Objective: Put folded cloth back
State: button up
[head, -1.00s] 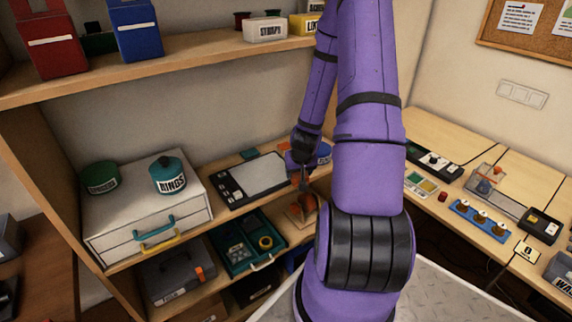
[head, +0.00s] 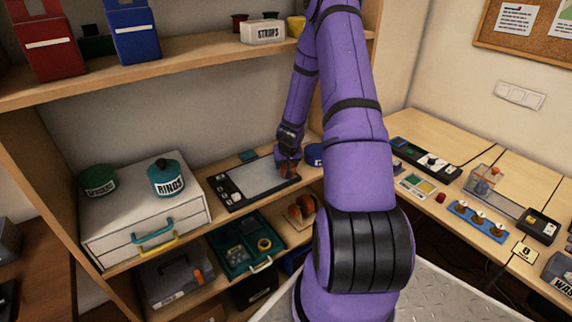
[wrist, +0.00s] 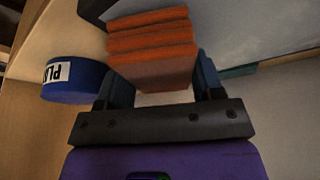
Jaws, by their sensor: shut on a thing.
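The folded cloth is orange and layered. In the wrist view the cloth (wrist: 152,48) sits between the two fingers of my gripper (wrist: 165,88), which is shut on it. In the head view the cloth (head: 289,169) shows below my gripper (head: 290,150), at the right part of a flat grey panel with a black edge (head: 258,181) on the middle shelf. I cannot tell whether the cloth touches the panel. My arm partly hides the shelf to the right.
A blue round tin (wrist: 75,80) stands close beside my gripper. A white drawer unit (head: 140,220) with a teal RINGS tin (head: 167,178) is at left. The upper shelf (head: 200,65) is above. A green tray (head: 245,245) and an orange-and-dark item (head: 301,210) lie on the lower shelf.

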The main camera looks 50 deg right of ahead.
jog(key=shift+f, duration=0.2)
jog(key=o, duration=0.8)
jog(key=shift+f, duration=0.15)
jog(key=shift+o, duration=0.2)
jog(key=v, duration=1.2)
jog(key=s+a+r+n+t+y, duration=0.15)
jog(key=a+r+n, duration=0.25)
jog(key=a+r, duration=1.75)
jog(key=s+a+r+n, duration=0.1)
jog(key=s+a+r, duration=0.2)
jog(key=s, duration=0.3)
jog(key=s+a+r+n, duration=0.1)
jog(key=s+a+r, duration=0.3)
jog(key=s, duration=0.3)
jog(key=s+a+r+n+y, duration=0.1)
jog(key=s+a+r, duration=0.2)
jog(key=s, duration=0.4)
jog(key=shift+a+r, duration=0.4)
jog(key=shift+r, duration=0.5)
